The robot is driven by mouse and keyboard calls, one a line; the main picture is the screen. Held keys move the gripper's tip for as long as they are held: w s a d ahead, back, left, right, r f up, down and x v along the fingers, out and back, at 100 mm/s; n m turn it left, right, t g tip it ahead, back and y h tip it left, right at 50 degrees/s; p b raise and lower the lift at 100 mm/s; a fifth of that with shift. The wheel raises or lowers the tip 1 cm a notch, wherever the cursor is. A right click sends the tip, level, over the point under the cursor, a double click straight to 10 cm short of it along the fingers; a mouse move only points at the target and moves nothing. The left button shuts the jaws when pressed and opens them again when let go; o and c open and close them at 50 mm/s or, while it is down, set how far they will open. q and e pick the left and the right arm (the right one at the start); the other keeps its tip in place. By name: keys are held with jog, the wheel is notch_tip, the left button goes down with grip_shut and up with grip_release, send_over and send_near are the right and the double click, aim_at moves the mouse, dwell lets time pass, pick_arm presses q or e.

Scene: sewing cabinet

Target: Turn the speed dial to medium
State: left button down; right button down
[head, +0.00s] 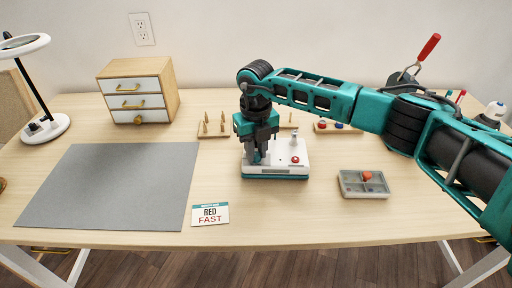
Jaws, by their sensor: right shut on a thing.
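A white control box (278,170) with a teal base sits at the middle of the table in the head view. A red button (295,160) and a small upright post (294,138) show on its right part. My right gripper (257,158) points down over the left part of the box, its fingers shut. The thing between the fingers, likely the speed dial, is hidden by them, and its setting cannot be read. My left gripper is not in view.
A card reading "RED FAST" (210,214) lies in front, next to a grey mat (120,190). A small drawer cabinet (138,88), a peg board (214,128) and a lamp (42,128) stand behind. A divided tray (363,190) is at right.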

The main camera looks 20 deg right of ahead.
aim_at(256, 155)
dwell(0.4)
jog(key=c, duration=1.3)
grip_release()
jog(key=shift+c, duration=0.2)
jog(key=o, duration=0.4)
notch_tip(256, 155, up, 13)
jog(key=shift+p, duration=0.35)
jog(key=shift+s+f, duration=0.1)
jog(key=shift+s, duration=0.05)
